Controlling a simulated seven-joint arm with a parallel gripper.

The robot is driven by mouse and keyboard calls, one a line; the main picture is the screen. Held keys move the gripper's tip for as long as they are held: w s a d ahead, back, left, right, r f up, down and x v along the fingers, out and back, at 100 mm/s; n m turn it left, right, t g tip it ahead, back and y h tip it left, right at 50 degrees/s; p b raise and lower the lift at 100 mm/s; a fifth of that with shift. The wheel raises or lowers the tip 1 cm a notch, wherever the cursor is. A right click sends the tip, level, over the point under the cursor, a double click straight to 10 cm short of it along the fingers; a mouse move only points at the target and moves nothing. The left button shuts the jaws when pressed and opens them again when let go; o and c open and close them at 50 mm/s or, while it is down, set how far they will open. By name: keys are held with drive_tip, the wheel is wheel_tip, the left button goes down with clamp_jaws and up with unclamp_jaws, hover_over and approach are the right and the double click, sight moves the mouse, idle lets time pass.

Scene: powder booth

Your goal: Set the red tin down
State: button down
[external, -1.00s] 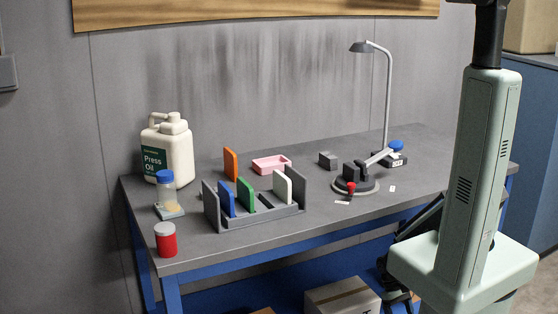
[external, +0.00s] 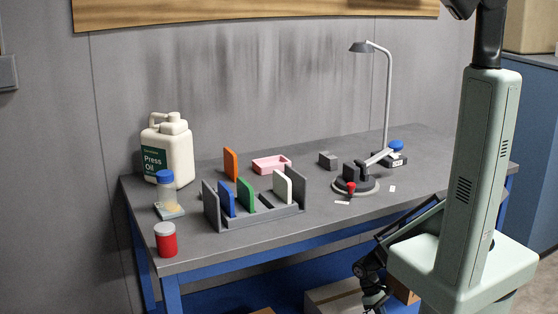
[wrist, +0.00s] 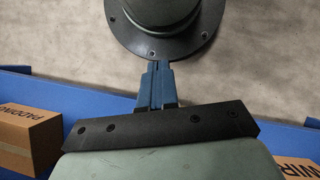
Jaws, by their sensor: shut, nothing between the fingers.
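The red tin (external: 166,240) stands upright on the grey table at its near left corner, close to the front edge. It has a light grey lid, and nothing touches it. My gripper (wrist: 157,68) shows blue fingers pressed together with nothing between them in the wrist view. In the external view my gripper (external: 372,290) is low at the right, in front of the table and below its top, far from the tin. The tin is not in the wrist view.
Behind the tin stand a blue-capped jar (external: 166,187) and an oil jug (external: 168,150). A grey rack (external: 262,220) with coloured plates is to its right. A pink tray (external: 271,165), a clamp (external: 356,184) and a lamp (external: 386,95) stand farther right. Boxes (external: 335,298) lie below.

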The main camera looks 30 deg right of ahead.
drive_tip(key=w+a+r+n+t, duration=0.1)
drive_tip(key=a+r+n+t, duration=0.2)
drive_tip(key=a, duration=0.9)
drive_tip(key=a+r+n+t, duration=0.1)
drive_tip(key=a+r+n, duration=0.25)
drive_tip(key=a, duration=0.85)
drive_tip(key=s+a+r+n+t+y, duration=0.1)
drive_tip(key=s+a+r+n+t, duration=0.25)
drive_tip(key=a+r, duration=0.55)
drive_tip(key=s+a+r+n+t+y, duration=0.25)
drive_tip(key=s+a+r, duration=0.2)
drive_tip(key=a, duration=0.85)
drive_tip(key=s+a+r+n+t+y, duration=0.1)
drive_tip(key=s+a+r+n+t, duration=0.25)
drive_tip(key=a+r, duration=0.55)
drive_tip(key=n+t+y, duration=0.3)
drive_tip(key=t+y, duration=0.2)
drive_tip(key=t, duration=0.4)
approach(162, 247)
drive_tip(key=s, duration=0.8)
drive_tip(key=shift+g, duration=0.25)
drive_tip(key=shift+w+a+r, duration=0.1)
drive_tip(key=shift+w+a, duration=0.3)
drive_tip(key=shift+w, duration=1.8)
drive_tip(key=shift+w+a, duration=0.35)
drive_tip(key=shift+w, duration=1.85)
drive_tip(key=shift+w+a+r, duration=0.1)
drive_tip(key=shift+w+a, duration=0.3)
drive_tip(key=shift+w, duration=1.75)
